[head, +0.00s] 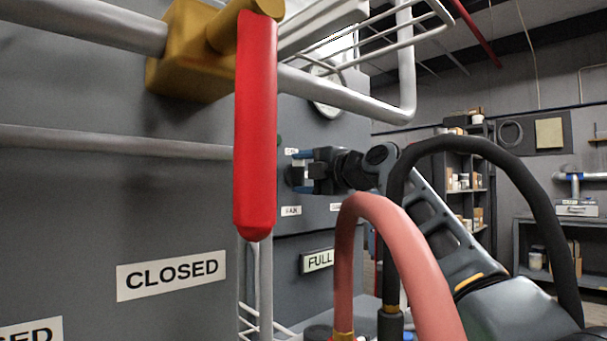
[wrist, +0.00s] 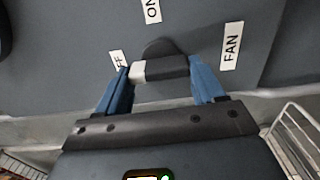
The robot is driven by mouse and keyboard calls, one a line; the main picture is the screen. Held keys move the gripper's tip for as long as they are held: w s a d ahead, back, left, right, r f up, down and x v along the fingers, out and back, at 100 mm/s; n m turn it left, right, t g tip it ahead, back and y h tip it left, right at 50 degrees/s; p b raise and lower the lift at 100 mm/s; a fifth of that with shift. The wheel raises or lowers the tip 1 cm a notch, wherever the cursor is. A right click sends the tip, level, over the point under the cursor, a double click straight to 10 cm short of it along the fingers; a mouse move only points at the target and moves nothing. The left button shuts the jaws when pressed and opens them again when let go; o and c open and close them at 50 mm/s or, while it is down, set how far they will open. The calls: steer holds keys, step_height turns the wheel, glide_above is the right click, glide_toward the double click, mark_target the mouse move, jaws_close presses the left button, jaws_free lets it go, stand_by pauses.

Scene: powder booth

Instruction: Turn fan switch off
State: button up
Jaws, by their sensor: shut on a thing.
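The fan switch (wrist: 162,69) is a dark rotary knob with a white-tipped bar handle on a grey panel (wrist: 60,60). In the wrist view its white tip points left, at the partly covered OFF label (wrist: 118,60). The ON label (wrist: 152,10) is above the knob and the FAN label (wrist: 231,46) is to its right. My gripper (wrist: 160,75) has its blue fingers at the two ends of the bar and is shut on it. In the head view my gripper (head: 303,171) is at the panel, above the small FAN label (head: 291,211); the knob is hard to make out there.
A red lever (head: 256,120) on a yellow valve (head: 190,55) hangs in the left foreground, near the gripper in the picture. Grey pipes (head: 345,103) run above. A black hose (head: 500,160) and a pink hose (head: 400,240) arch in front of my arm. Shelves stand behind at right.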

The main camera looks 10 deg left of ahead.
steer(key=shift+a+r, duration=0.1)
steer(key=o, duration=1)
steer(key=shift+o, duration=0.2)
steer(key=v, duration=0.7)
steer(key=shift+s+d, duration=0.25)
steer(key=shift+d, duration=0.05)
steer(key=shift+d, duration=0.15)
